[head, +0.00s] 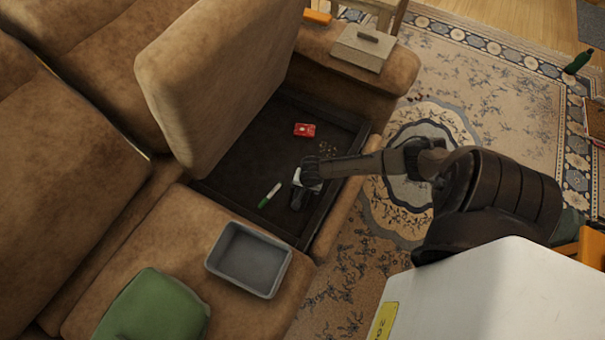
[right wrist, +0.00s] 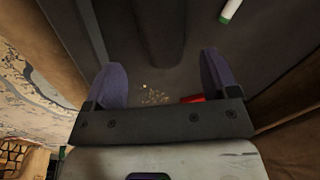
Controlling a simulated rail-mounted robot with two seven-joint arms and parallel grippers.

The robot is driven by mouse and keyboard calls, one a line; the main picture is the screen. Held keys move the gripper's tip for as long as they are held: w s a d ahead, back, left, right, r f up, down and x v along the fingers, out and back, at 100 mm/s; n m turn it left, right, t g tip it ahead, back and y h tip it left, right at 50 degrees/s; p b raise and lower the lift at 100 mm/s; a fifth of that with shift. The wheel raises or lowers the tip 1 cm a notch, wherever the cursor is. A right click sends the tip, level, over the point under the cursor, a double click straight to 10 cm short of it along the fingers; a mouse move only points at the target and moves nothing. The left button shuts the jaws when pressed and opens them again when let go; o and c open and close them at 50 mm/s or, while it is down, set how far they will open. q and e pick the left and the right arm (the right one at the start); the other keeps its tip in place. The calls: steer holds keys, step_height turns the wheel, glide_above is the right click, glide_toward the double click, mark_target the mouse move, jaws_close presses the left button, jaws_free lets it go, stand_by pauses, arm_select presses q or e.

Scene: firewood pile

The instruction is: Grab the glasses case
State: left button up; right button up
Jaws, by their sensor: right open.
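A dark, elongated object that looks like the glasses case (right wrist: 160,28) lies on the dark floor of the open compartment under the lifted sofa seat. Its upper end runs out of the right wrist view. In the head view it shows as a dark shape (head: 296,199), hard to tell from my fingers. My right gripper (right wrist: 163,70) is open, fingers spread, with the near end of the case about level with the fingertips and between them. In the head view the right gripper (head: 304,186) is inside the compartment, pointing down. My left gripper is not in view.
A white and green marker (head: 269,196) and a red box (head: 304,130) lie in the compartment (head: 240,160), with crumbs nearby. The raised seat cushion (head: 220,75) stands behind. A grey tray (head: 248,260) and green cushion (head: 153,310) are on the front seat.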

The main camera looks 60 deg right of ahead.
mark_target(305, 193)
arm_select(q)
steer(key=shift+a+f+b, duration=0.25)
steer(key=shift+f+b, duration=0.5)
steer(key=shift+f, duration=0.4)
arm_select(e)
steer(key=shift+w+d+f, duration=0.1)
steer(key=shift+w+f, duration=0.05)
steer(key=shift+f, duration=0.75)
steer(key=shift+w+f, duration=0.1)
steer(key=shift+f, duration=0.75)
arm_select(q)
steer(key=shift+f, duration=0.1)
arm_select(e)
steer(key=shift+f, duration=0.1)
arm_select(q)
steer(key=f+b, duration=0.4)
steer(key=b, duration=0.1)
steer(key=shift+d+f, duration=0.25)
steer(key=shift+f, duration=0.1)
arm_select(e)
steer(key=f, duration=0.3)
steer(key=w+f, duration=0.1)
steer(key=f, duration=0.1)
steer(key=shift+d, duration=0.25)
steer(key=shift+r, duration=0.1)
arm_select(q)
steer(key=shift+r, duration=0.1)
arm_select(e)
steer(key=shift+c, duration=0.4)
